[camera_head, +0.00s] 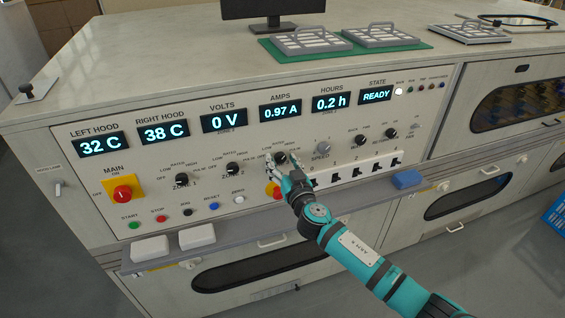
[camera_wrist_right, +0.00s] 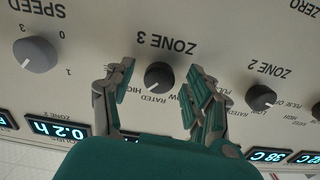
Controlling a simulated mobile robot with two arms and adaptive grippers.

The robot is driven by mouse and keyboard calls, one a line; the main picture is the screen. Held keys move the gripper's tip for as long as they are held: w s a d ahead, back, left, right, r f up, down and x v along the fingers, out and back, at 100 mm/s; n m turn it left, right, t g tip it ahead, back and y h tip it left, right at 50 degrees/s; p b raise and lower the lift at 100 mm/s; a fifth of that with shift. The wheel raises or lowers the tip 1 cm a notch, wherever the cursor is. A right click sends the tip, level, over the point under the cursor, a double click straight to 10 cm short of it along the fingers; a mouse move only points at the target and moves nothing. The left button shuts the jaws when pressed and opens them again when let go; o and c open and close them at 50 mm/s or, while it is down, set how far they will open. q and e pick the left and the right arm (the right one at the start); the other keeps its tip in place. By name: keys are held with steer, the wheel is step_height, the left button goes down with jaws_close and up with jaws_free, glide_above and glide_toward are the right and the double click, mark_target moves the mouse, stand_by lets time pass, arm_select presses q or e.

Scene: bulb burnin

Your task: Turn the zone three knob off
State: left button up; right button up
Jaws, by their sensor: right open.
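The zone three knob (camera_head: 281,158) is a small black dial on the sloped panel, under the AMPS display. In the right wrist view the zone three knob (camera_wrist_right: 159,76) shows upside down, with a pale mark toward the RATED and HIGH labels; its exact setting is hard to tell. My right gripper (camera_head: 283,166) is at the panel. In the wrist view the right gripper (camera_wrist_right: 160,78) is open, one finger on each side of the knob, with visible gaps. Whether the fingertips reach down level with it I cannot tell. My left gripper is not in view.
The zone two knob (camera_head: 232,169) is left of it and the speed knob (camera_head: 322,149) right. The red and yellow main switch (camera_head: 122,193) is far left. The AMPS display (camera_head: 280,110) reads 0.97 A.

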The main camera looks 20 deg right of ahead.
jaws_close()
stand_by(0.3)
